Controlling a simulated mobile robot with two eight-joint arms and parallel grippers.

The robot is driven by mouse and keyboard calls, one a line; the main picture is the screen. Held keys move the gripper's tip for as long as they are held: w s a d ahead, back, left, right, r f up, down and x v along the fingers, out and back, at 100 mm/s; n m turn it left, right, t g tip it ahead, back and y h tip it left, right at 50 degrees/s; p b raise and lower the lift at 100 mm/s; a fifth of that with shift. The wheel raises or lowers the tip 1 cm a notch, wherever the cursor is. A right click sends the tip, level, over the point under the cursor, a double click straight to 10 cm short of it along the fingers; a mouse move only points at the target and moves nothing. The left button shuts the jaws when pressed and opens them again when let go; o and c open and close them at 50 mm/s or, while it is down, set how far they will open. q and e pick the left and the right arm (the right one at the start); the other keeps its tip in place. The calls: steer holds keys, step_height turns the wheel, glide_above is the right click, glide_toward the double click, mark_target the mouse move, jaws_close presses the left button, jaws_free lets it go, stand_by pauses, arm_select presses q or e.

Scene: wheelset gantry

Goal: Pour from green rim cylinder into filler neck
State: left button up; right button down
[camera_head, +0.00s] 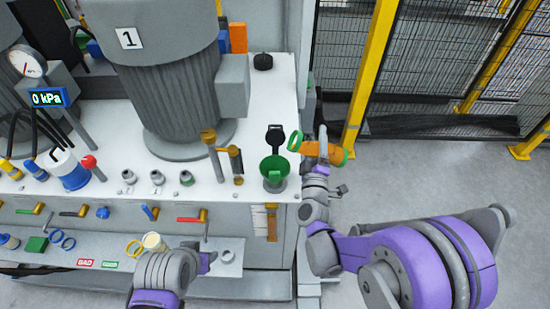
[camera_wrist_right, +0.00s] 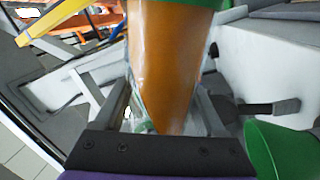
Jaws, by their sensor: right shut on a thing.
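The green rim cylinder (camera_head: 325,152) is clear with amber-orange content and lies tilted far over, close to horizontal. Its open green rim (camera_head: 295,141) points left, and its green foot is at the right. My right gripper (camera_head: 318,156) is shut on its body. In the right wrist view the cylinder (camera_wrist_right: 172,65) stands between the two fingers. A green funnel (camera_head: 273,165) sits in the filler neck (camera_head: 275,184) at the bench's right end, left of and below the cylinder. The funnel also shows in the wrist view (camera_wrist_right: 270,150). My left gripper (camera_head: 207,262) is low at the bench front; its jaws are unclear.
An open black cap (camera_head: 275,136) stands behind the funnel. Brass fittings (camera_head: 230,158) stand to its left, near a big grey motor (camera_head: 175,90). A yellow post (camera_head: 368,80) and mesh fence are at the right. The floor at right is clear.

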steer(key=shift+r+n+p, duration=0.45)
steer(key=shift+n+p, duration=0.05)
steer(key=shift+n, duration=0.2)
stand_by(0.9)
